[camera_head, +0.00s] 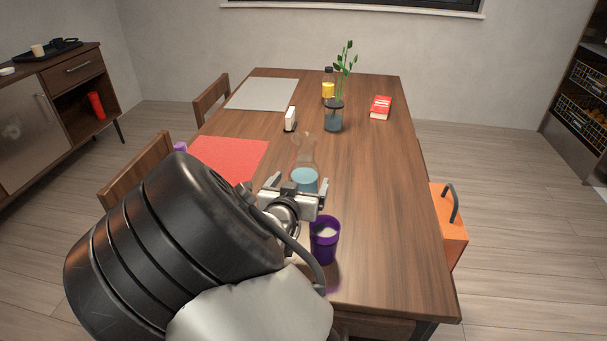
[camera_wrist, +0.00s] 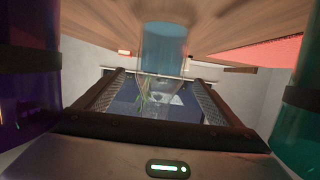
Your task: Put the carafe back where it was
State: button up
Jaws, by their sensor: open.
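The carafe (camera_head: 304,163) is clear glass with blue liquid in its lower part. It stands upright on the wooden table, right of the red mat's near corner. My gripper (camera_head: 298,187) is at its near side, with the jaws open and the fingers spread to left and right. In the wrist view the picture is upside down, and the carafe (camera_wrist: 163,48) shows ahead, roughly centred between the two fingers (camera_wrist: 160,100). I cannot tell whether the fingers touch the glass.
A purple cup (camera_head: 324,242) with pale contents stands close right of my gripper. A teal object (camera_wrist: 303,115) is close on the wrist view's right. The red mat (camera_head: 232,158), white holder (camera_head: 290,119), plant vase (camera_head: 334,117) and red book (camera_head: 380,107) lie farther off. The table's right side is clear.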

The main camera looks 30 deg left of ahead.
jog(key=p+v, duration=0.1)
jog(key=v, duration=0.5)
jog(key=shift+s, duration=0.3)
jog(key=shift+d+r, duration=0.1)
jog(key=w+d+r+m+g, duration=0.1)
jog(key=d+r+g, duration=0.3)
jog(key=d, duration=0.6)
jog(key=w+d+r+m+g, duration=0.1)
jog(key=d+r+m+g, duration=0.15)
jog(key=d+r, duration=0.5)
jog(key=s+d+r+g+h, duration=0.1)
jog(key=s+d+r+h, duration=0.1)
jog(key=s+d, duration=0.7)
jog(key=s+d+r+g+h, duration=0.1)
jog(key=s+d+r, duration=0.2)
jog(key=s+d, duration=0.6)
jog(key=d, duration=0.8)
jog(key=shift+s+h, duration=0.35)
jog(key=shift+h, duration=0.05)
jog(key=shift+a+n, duration=0.1)
jog(key=shift+n, duration=0.15)
